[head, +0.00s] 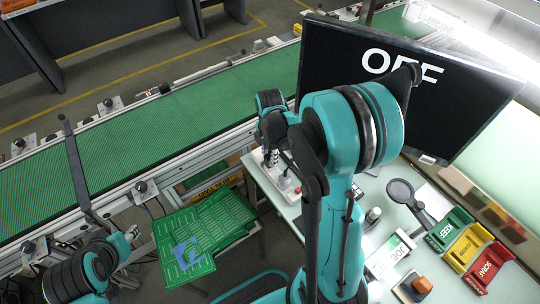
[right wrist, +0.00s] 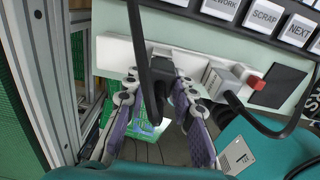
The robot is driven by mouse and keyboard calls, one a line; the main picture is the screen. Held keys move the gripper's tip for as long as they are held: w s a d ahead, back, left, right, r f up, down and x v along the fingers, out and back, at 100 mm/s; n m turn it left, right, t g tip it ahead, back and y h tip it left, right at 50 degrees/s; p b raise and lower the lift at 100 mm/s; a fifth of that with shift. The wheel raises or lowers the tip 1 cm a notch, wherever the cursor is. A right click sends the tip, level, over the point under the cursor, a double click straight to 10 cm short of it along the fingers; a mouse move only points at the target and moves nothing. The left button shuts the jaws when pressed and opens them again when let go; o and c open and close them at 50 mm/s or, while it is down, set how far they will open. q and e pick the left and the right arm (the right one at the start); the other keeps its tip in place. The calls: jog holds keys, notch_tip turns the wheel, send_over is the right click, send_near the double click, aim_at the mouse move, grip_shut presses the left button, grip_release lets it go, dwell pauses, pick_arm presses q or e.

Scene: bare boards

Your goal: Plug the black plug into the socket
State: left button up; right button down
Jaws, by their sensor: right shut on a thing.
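The black plug (right wrist: 162,70) is between the fingers of my right gripper (right wrist: 158,98) in the right wrist view, its black cable running up and down across it. The white socket strip (right wrist: 118,52) lies right behind the plug. I cannot tell whether the plug's pins are inside a socket hole. In the head view, my right gripper (head: 277,150) is over the white strip (head: 285,186) at the table's left edge, partly hidden by my arm.
A pale plug (right wrist: 226,80) and a red switch (right wrist: 257,83) sit at the strip's right end. The monitor (head: 385,85) reads OFF. A green conveyor (head: 150,125) runs behind, with a green crate (head: 205,232) beside the table. Coloured bins (head: 452,228) and a black paddle (head: 402,191) are right.

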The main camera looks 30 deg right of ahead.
jog(key=shift+f+b, duration=0.35)
jog(key=shift+f, duration=0.1)
jog(key=c, duration=1.2)
grip_release()
jog(key=shift+r, duration=0.15)
notch_tip(320, 180, up, 12)
jog(key=shift+f, duration=0.1)
